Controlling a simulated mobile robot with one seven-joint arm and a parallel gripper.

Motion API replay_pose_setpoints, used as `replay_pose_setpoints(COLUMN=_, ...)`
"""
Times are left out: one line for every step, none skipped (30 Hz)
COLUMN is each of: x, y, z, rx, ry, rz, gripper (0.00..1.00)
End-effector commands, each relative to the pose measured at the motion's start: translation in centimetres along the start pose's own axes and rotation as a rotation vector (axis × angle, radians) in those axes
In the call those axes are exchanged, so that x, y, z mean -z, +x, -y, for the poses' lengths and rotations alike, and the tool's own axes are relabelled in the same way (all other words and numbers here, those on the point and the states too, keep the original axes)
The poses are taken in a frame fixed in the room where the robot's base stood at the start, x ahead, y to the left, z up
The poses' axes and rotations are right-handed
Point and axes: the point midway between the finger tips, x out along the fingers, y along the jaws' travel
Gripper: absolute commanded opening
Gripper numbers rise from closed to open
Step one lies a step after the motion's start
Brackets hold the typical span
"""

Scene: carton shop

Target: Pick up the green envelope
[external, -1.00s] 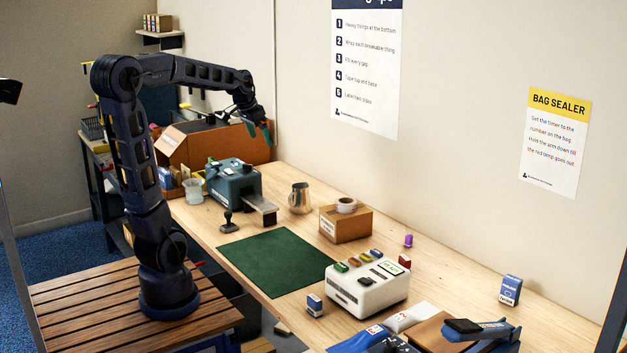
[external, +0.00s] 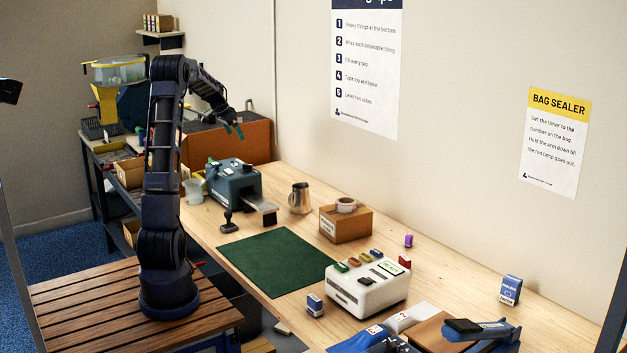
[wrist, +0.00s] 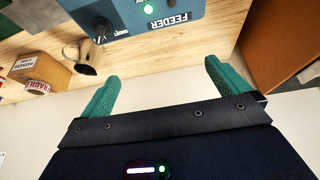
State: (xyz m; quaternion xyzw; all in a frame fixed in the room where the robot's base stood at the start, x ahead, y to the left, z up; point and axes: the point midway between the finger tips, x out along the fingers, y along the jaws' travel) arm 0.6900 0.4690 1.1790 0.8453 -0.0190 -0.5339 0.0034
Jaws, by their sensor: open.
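I cannot make out a green envelope in either view. My gripper (external: 236,130) is at the back left in the external view, raised above the open carton (external: 250,141) at the far end of the table. In the wrist view, its two green fingers stand wide apart with nothing between them (wrist: 160,86). The blue feeder machine (wrist: 145,15) is at the top of that view, and brown carton panels (wrist: 270,45) show at the right. The inside of the open carton is mostly hidden in the external view.
A dark green mat (external: 277,263) lies bare on the wooden table. The blue feeder (external: 233,182), a metal jug (external: 299,198), a small carton (external: 345,226) with a tape roll and a white machine (external: 367,290) stand around it. Wall behind limits room.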

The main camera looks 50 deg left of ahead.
Motion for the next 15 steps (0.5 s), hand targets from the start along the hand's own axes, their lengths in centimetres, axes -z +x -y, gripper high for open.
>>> replay_pose_setpoints(x=-1.1, y=0.9, z=2.7, rx=0.002, ry=-0.009, rz=-0.007, gripper=1.00)
replay_pose_setpoints(x=-1.8, y=1.3, z=4.2, rx=0.003, ry=-0.011, rz=-0.011, gripper=1.00)
replay_pose_setpoints(x=-2.5, y=1.9, z=6.0, rx=0.006, ry=-0.011, rz=-0.017, gripper=1.00)
replay_pose_setpoints(x=-3.2, y=2.2, z=7.4, rx=0.008, ry=-0.012, rz=-0.023, gripper=1.00)
replay_pose_setpoints(x=-3.9, y=2.7, z=8.8, rx=0.010, ry=-0.014, rz=-0.028, gripper=1.00)
replay_pose_setpoints(x=-4.9, y=3.2, z=10.5, rx=0.013, ry=-0.015, rz=-0.035, gripper=1.00)
replay_pose_setpoints(x=-5.6, y=3.5, z=11.8, rx=0.016, ry=-0.014, rz=-0.040, gripper=1.00)
replay_pose_setpoints(x=-6.3, y=3.9, z=13.0, rx=0.018, ry=-0.016, rz=-0.044, gripper=1.00)
replay_pose_setpoints(x=-7.2, y=4.3, z=14.4, rx=0.021, ry=-0.015, rz=-0.051, gripper=1.00)
replay_pose_setpoints(x=-7.9, y=4.6, z=15.4, rx=0.023, ry=-0.016, rz=-0.055, gripper=1.00)
replay_pose_setpoints(x=-8.4, y=4.8, z=16.2, rx=0.026, ry=-0.015, rz=-0.059, gripper=1.00)
replay_pose_setpoints(x=-9.2, y=5.2, z=17.3, rx=0.029, ry=-0.016, rz=-0.063, gripper=1.00)
replay_pose_setpoints(x=-9.7, y=5.3, z=17.9, rx=0.030, ry=-0.015, rz=-0.066, gripper=1.00)
replay_pose_setpoints(x=-10.1, y=5.5, z=18.5, rx=0.032, ry=-0.015, rz=-0.069, gripper=1.00)
replay_pose_setpoints(x=-10.5, y=5.7, z=19.1, rx=0.034, ry=-0.015, rz=-0.072, gripper=1.00)
